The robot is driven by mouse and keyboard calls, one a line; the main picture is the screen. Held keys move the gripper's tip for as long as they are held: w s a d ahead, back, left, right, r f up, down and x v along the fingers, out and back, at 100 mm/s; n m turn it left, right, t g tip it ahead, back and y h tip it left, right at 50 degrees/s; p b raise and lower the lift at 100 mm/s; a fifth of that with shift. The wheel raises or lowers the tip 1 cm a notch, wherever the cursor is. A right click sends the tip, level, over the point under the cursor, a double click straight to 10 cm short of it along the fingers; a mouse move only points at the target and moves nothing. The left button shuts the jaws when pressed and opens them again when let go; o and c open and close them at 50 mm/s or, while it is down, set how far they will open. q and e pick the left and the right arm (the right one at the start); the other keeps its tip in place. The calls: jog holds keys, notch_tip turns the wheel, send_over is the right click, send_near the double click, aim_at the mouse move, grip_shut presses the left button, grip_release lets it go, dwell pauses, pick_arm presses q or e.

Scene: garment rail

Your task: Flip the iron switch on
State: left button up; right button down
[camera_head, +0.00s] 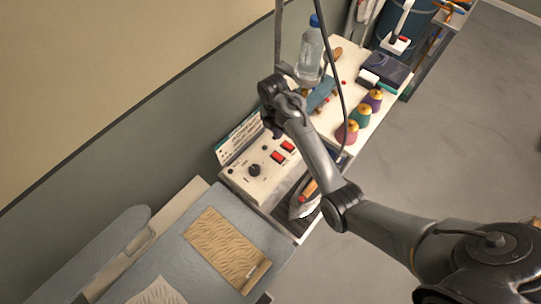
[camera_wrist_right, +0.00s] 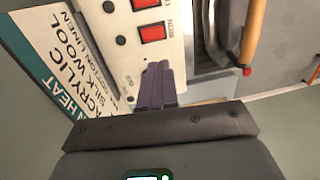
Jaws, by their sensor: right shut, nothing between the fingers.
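The white control panel (camera_head: 262,178) has two red rocker switches, one (camera_head: 287,146) further back and one (camera_head: 278,157) nearer, and a black knob (camera_head: 254,170). In the right wrist view one red switch (camera_wrist_right: 152,33) shows whole and another (camera_wrist_right: 143,3) is cut by the top edge. Their labels are too small or partly hidden to read surely. The iron (camera_head: 305,199) rests beside the panel. My left gripper is not in view.
A fabric guide board (camera_head: 240,137) stands behind the panel. A water bottle (camera_head: 312,50), several thread cones (camera_head: 361,115) and a dark box (camera_head: 385,69) are further back. An ironing board (camera_head: 185,265) with brown cloth (camera_head: 222,245) is at the front left.

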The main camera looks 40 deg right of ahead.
jog(key=shift+s+d, duration=0.1)
jog(key=shift+f, duration=0.1)
jog(key=p, duration=0.2)
send_near(281, 158)
jog(key=f, duration=0.5)
jog(key=shift+s+f, duration=0.4)
jog(key=shift+d+f, duration=0.1)
jog(key=shift+f, duration=0.4)
